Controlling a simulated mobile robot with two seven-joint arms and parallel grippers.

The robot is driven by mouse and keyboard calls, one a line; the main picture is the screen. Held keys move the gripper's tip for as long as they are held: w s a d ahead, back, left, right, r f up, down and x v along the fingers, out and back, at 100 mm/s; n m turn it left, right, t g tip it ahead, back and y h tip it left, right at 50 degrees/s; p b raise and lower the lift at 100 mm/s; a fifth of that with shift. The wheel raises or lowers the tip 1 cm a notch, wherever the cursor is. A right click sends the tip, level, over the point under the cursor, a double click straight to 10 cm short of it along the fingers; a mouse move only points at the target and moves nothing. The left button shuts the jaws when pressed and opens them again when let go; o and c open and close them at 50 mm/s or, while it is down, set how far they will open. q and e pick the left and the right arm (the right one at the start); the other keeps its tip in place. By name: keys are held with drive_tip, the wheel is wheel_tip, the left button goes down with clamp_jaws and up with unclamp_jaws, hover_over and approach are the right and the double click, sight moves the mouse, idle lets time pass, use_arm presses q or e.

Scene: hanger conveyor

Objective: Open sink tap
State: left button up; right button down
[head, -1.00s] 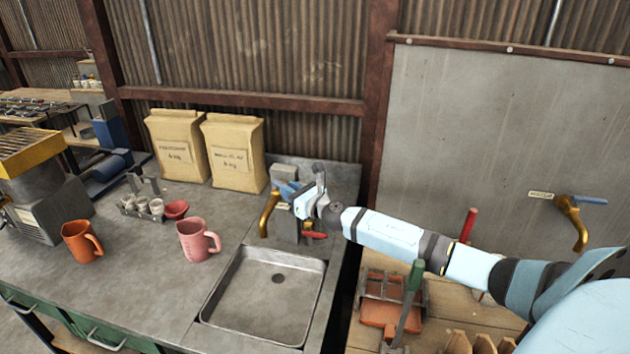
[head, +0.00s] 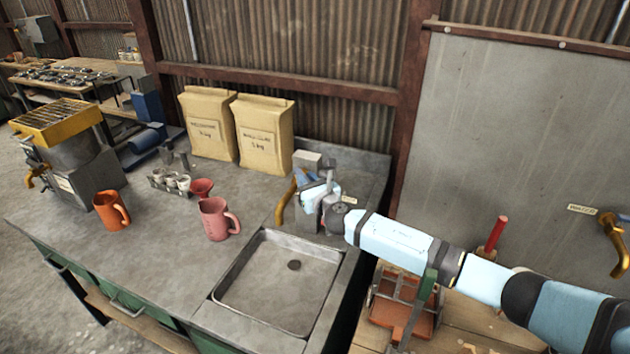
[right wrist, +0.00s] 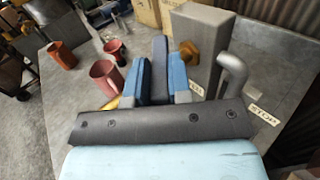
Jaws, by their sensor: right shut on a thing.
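The sink tap (head: 282,207) stands behind the sink, with a curved brass spout and a blue lever. My right gripper (head: 308,188) is at the tap, just right of the spout, and covers much of its lever. In the right wrist view, the two blue fingers are shut on the blue-grey tap lever (right wrist: 160,66), one on each side. The tap's brass body also shows there (right wrist: 190,55), against a grey block. The metal sink basin (head: 262,298) is empty, with a dark drain. My left gripper is out of view.
A pink jug (head: 214,220) and an orange jug (head: 110,211) stand left of the sink. Two paper sacks (head: 265,135) stand behind. A second brass tap (head: 614,245) is on the right-hand panel. Counter space left of the sink is partly clear.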

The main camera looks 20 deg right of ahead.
drive_tip(key=c, duration=1)
unclamp_jaws()
drive_tip(key=shift+c, duration=0.2)
wheel_tip(320, 180, up, 20)
